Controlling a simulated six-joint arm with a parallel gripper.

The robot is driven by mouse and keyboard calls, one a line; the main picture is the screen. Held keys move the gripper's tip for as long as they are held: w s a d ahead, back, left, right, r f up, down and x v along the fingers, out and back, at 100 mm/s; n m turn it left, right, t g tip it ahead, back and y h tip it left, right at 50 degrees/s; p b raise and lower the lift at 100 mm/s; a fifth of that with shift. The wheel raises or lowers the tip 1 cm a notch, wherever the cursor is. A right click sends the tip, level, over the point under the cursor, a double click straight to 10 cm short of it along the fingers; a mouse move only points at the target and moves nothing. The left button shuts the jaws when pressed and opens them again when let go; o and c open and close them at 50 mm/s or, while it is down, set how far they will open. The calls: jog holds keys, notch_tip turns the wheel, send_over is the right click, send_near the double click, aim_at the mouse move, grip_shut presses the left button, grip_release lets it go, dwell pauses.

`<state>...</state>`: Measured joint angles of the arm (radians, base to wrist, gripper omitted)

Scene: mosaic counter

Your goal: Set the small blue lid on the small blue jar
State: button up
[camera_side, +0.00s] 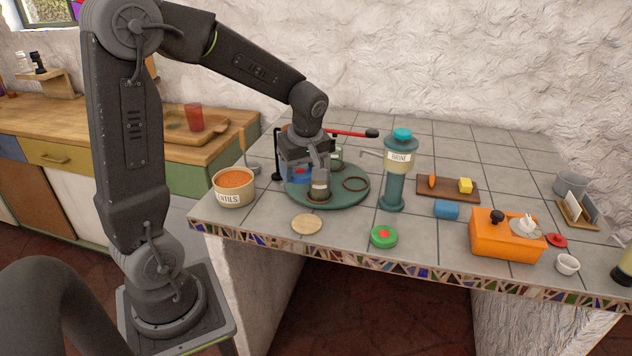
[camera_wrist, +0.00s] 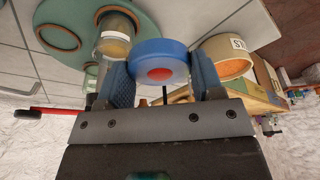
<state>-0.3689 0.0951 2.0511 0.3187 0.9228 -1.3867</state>
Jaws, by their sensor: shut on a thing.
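My gripper (camera_side: 308,170) is shut on a small blue lid (camera_wrist: 160,52) with a red centre. The wrist view shows the lid between the two fingers of my gripper (camera_wrist: 162,78). The lid also shows partly in the side view (camera_side: 299,174), above the left part of a round teal tray (camera_side: 338,198). A small glass jar (camera_side: 319,188) stands on this tray inside a brown ring, just right of and below the lid; it also shows in the wrist view (camera_wrist: 115,42). I cannot make out any blue on this jar. Another glass jar (camera_side: 336,160) stands behind, partly hidden.
An empty brown ring (camera_side: 355,184) lies on the tray's right. A lentils crock (camera_side: 234,188) stands left, a teal brine dispenser (camera_side: 396,172) right. A red-handled bar (camera_side: 350,133) reaches behind the gripper. A green lid (camera_side: 383,236) and a wooden disc (camera_side: 307,224) lie in front.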

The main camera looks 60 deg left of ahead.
jog(key=w+a+r, duration=0.3)
jog(key=w+r, duration=0.2)
jog(key=w, duration=0.2)
jog(key=shift+s+d+f, duration=0.1)
jog(key=shift+f, duration=1.5)
jog(key=shift+s+f, duration=0.1)
jog(key=shift+f, duration=1.5)
jog(key=shift+f, duration=0.9)
jog(key=o, duration=1)
